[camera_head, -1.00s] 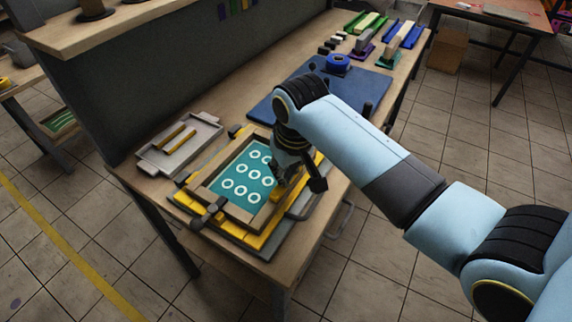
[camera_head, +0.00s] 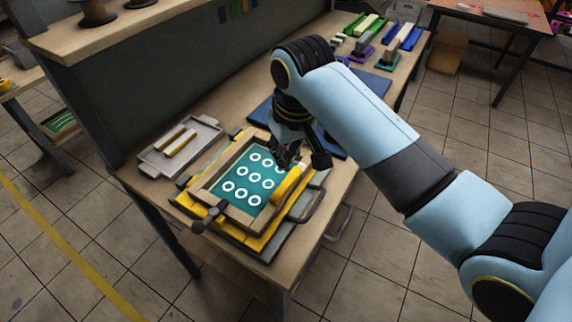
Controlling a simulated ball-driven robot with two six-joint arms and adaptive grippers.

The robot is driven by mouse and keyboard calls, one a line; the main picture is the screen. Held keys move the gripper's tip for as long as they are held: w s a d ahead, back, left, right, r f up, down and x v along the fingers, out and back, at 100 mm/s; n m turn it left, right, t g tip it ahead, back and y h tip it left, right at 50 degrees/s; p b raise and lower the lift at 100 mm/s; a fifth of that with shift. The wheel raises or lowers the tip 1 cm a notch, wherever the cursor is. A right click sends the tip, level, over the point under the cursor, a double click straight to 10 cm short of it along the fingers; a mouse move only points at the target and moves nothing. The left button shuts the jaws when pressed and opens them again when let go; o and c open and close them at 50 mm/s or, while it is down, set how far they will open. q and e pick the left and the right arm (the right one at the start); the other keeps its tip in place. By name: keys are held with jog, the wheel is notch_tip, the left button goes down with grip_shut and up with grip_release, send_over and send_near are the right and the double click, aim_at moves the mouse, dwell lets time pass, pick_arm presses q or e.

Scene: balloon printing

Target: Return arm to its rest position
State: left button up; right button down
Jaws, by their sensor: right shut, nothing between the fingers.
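My right gripper (camera_head: 286,161) points down above the upper right part of the printing frame. It is shut and empty, and its fingertips are small and dark in this view. My blue right arm comes in from the right. The wooden printing frame (camera_head: 239,218) has a teal screen (camera_head: 266,189) with several white rings. A yellow bar (camera_head: 289,186) lies at the frame's right side, just below the gripper and apart from it. My left gripper is not in view.
A grey tray (camera_head: 150,165) with two yellow-topped bars lies left of the frame. A blue mat (camera_head: 372,83) lies behind, partly hidden by my arm. Several coloured blocks and stamps (camera_head: 388,60) stand at the table's far end. A dark panel rises along the table's back edge.

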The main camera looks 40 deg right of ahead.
jog(key=shift+r, duration=0.7)
